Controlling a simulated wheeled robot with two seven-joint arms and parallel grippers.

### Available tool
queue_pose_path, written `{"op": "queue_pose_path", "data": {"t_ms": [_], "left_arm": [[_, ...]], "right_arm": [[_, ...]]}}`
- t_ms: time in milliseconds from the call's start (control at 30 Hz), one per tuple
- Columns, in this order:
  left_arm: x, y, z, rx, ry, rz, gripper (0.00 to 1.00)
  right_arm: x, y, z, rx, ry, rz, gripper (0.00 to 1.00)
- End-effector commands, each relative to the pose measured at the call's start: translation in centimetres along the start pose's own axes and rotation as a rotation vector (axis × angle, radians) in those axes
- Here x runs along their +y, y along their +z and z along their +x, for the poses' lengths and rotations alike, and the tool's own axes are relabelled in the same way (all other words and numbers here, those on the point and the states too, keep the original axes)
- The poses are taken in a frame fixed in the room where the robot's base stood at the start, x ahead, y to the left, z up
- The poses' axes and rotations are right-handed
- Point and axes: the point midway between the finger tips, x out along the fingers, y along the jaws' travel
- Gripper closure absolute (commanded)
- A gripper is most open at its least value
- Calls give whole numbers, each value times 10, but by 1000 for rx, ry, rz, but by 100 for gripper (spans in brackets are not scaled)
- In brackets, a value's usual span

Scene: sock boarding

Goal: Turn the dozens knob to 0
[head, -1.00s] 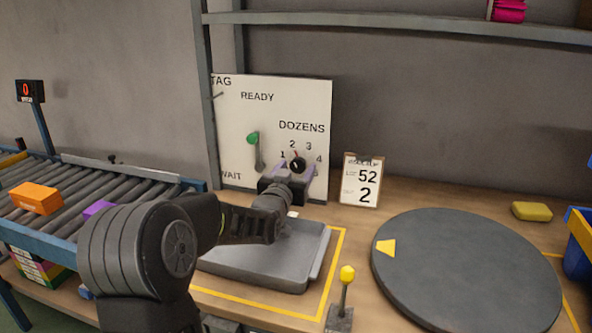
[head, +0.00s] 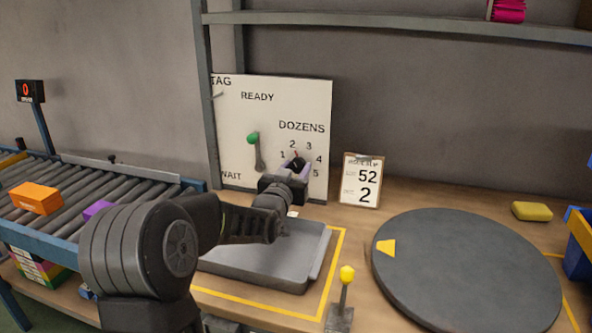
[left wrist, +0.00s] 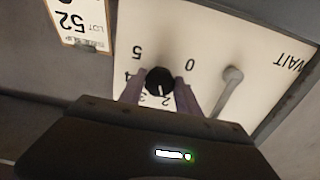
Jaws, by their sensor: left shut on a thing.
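The dozens knob (head: 297,162) is a dark round knob on the white board (head: 233,120), partly hidden by my gripper. Numbers ring it, and DOZENS is printed above. In the left wrist view the black knob (left wrist: 158,80) has a light pointer mark that points about at the 2. My right gripper is not in view.
A lever with a green tip (head: 253,139) stands left of the knob on the board. A work slip (head: 361,181) reading 52 and 2 stands to the right. A grey tray (head: 255,268) lies below my arm. A dark turntable (head: 465,270) is at right.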

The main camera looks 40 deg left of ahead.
Motion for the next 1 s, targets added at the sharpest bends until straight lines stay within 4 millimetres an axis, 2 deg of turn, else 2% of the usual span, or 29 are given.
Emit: {"op": "queue_pose_path", "data": {"t_ms": [267, 467, 667, 1000], "left_arm": [[0, 1, 0, 0, 0, -13, 100], [0, 3, 0, 1, 0, -70, 100], [0, 6, 0, 2, -1, -183, 100], [0, 7, 0, 3, 0, -480, 100]], "right_arm": [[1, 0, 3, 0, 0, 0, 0], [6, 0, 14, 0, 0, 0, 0], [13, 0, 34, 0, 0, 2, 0], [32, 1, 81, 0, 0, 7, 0]]}}
